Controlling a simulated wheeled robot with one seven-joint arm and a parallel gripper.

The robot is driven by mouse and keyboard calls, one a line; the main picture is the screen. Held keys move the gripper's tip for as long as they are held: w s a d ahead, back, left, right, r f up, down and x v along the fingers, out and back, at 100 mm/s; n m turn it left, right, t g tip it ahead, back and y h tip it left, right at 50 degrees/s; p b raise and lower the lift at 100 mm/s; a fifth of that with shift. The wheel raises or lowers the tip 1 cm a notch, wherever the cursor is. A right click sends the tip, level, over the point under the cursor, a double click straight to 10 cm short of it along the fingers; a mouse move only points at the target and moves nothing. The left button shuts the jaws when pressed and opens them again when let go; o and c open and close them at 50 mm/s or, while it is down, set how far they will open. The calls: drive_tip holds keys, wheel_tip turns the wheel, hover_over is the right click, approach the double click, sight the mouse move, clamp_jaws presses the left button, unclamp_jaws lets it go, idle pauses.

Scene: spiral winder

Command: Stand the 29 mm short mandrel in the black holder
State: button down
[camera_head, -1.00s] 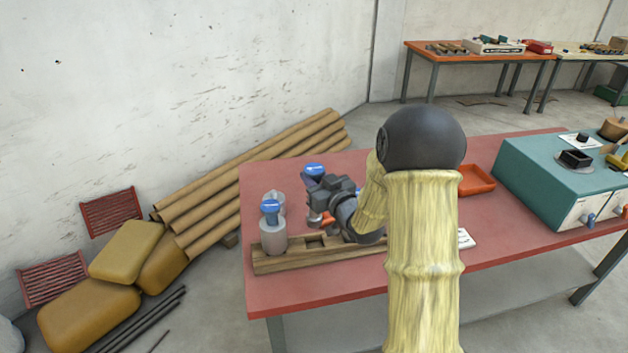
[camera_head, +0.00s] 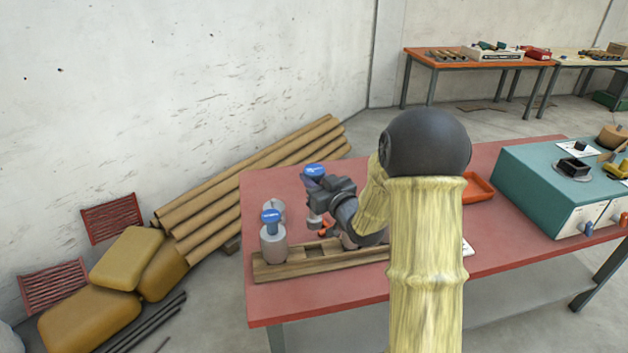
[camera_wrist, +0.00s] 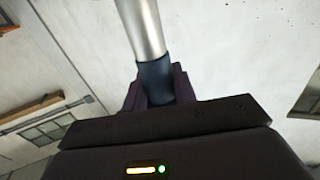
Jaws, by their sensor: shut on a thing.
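My gripper (camera_head: 322,197) is over the table's left part, behind the wooden rack. In the wrist view its jaws (camera_wrist: 158,90) are shut around the dark blue neck of a mandrel (camera_wrist: 143,28), whose silver shaft runs up out of the picture. In the head view a blue-topped piece (camera_head: 314,170) shows at the gripper; the arm hides part of it. I cannot read the held mandrel's size. A small black square holder (camera_head: 573,167) sits on top of the teal machine at right, far from the gripper.
The wooden rack (camera_head: 290,266) lies along the table's front left edge with a grey blue-capped mandrel (camera_head: 272,243) standing in it. Another grey piece is behind it. An orange tray (camera_head: 478,188) lies left of the teal machine (camera_head: 540,190). My arm covers the table's middle.

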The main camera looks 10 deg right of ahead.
drive_tip(key=shift+r+p, duration=0.5)
drive_tip(key=shift+r, duration=0.6)
idle(0.6)
